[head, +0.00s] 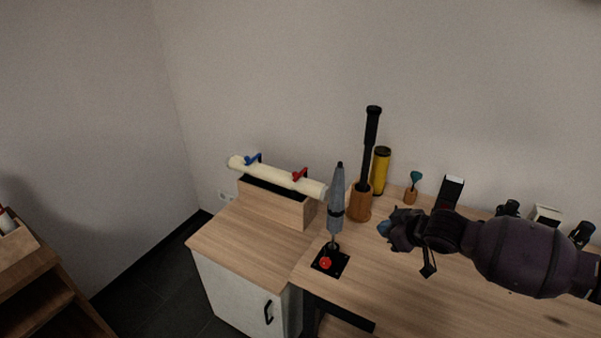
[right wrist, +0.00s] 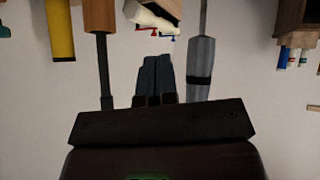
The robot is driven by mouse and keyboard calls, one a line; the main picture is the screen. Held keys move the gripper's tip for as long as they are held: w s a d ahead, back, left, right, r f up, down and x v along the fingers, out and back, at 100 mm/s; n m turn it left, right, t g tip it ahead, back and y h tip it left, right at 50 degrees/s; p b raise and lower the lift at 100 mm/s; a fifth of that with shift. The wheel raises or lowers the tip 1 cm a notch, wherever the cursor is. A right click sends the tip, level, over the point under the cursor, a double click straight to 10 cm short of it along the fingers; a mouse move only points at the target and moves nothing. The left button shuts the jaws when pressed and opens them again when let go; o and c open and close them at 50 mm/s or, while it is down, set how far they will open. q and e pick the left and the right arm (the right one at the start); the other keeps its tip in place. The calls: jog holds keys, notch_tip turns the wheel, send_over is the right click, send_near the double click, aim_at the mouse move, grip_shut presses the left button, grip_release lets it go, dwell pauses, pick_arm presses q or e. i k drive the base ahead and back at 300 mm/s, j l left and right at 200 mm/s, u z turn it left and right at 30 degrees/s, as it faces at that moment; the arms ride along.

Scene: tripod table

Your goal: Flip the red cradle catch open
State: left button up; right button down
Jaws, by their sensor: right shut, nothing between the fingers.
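The red cradle catch (head: 300,174) sits over the right part of a cream tube (head: 275,175) lying along a wooden cradle box (head: 290,209). A blue catch (head: 252,159) sits over the tube's left part. In the right wrist view, the picture is upside down and the red catch (right wrist: 168,38) shows small beyond my fingertips. My right gripper (head: 384,228) is shut and empty above the table, well to the right of the cradle and apart from it. Its closed dark fingers (right wrist: 155,75) show in the right wrist view. My left gripper is not in view.
A grey tool (head: 336,200) stands upright on a black base with a red knob (head: 325,263), between the cradle and my right gripper. A black-handled tool (head: 371,140) in a wooden holder (head: 359,203) and a yellow cylinder (head: 380,170) stand behind. The cabinet top's front is clear.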

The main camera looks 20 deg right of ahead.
aim_at(297, 175)
jog(key=i+j, duration=0.15)
jog(key=i, duration=0.35)
jog(key=i+j, duration=0.2)
jog(key=i, duration=0.25)
